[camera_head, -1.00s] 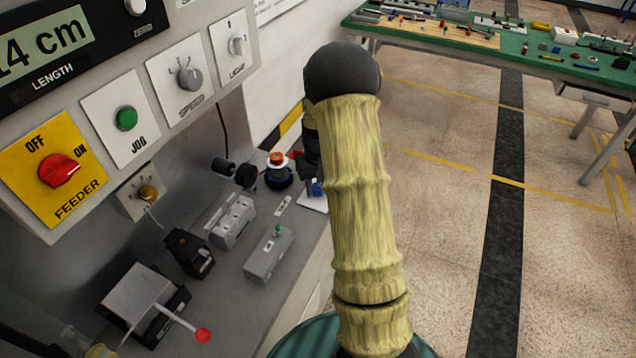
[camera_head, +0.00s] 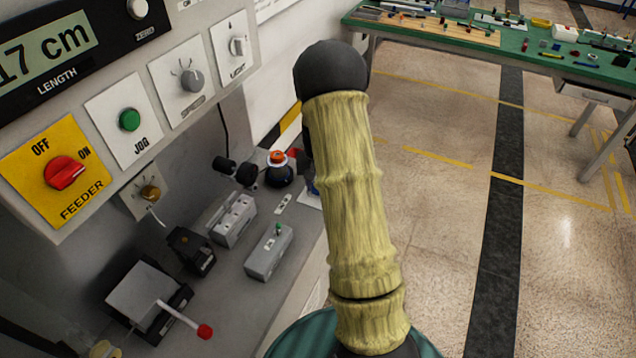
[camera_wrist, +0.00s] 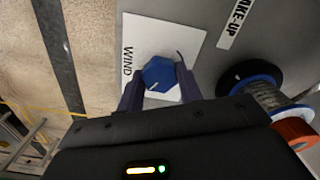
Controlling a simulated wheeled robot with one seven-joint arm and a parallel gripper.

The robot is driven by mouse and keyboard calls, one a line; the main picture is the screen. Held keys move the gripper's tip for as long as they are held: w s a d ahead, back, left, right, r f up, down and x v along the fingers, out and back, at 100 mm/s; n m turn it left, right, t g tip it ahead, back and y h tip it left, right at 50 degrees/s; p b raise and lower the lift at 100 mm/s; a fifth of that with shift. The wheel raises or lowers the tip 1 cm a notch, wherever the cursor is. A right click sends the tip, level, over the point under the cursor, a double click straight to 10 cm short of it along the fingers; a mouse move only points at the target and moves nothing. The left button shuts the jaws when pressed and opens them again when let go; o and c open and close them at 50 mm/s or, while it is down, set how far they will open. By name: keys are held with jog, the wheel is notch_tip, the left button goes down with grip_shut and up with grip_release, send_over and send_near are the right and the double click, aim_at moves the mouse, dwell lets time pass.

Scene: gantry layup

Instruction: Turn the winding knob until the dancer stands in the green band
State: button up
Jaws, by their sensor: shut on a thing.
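The winding knob is a blue hexagonal knob (camera_wrist: 158,73) with a pale mark, on a white plate labelled WIND (camera_wrist: 185,38) in the wrist view. My gripper (camera_wrist: 159,88) has its two dark fingers closed on either side of the knob, touching it. In the head view my arm hides most of the gripper and knob; only a sliver of the white plate (camera_head: 313,198) shows beside the arm. I cannot make out the dancer or a green band in either view.
A spool with an orange top (camera_head: 278,159) stands close to the gripper; it also shows in the wrist view (camera_wrist: 265,95). The feeder panel (camera_head: 50,165) and LENGTH display (camera_head: 45,55) are at left. Small grey boxes (camera_head: 268,253) sit on the bench. Open floor lies right.

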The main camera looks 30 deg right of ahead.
jog(key=o, duration=1)
notch_tip(320, 180, up, 18)
jog(key=shift+f+b, duration=0.25)
jog(key=shift+b, duration=0.05)
jog(key=s+a+n+t+p, duration=0.1)
jog(key=s+a+n, duration=0.1)
jog(key=s+a, duration=0.3)
jog(key=s+a+f+n+p, duration=0.1)
jog(key=s+a, duration=0.4)
jog(key=s, duration=0.2)
jog(key=s+a+n+t+p, duration=0.1)
jog(key=s+a+n+p, duration=0.1)
jog(key=s+a, duration=0.3)
jog(key=shift+s+a+f+n+t, duration=0.15)
jog(key=shift+s, duration=0.3)
jog(key=shift+s+a+f+n+t, duration=0.1)
jog(key=shift+s+n+t, duration=0.05)
jog(key=shift+s, duration=0.3)
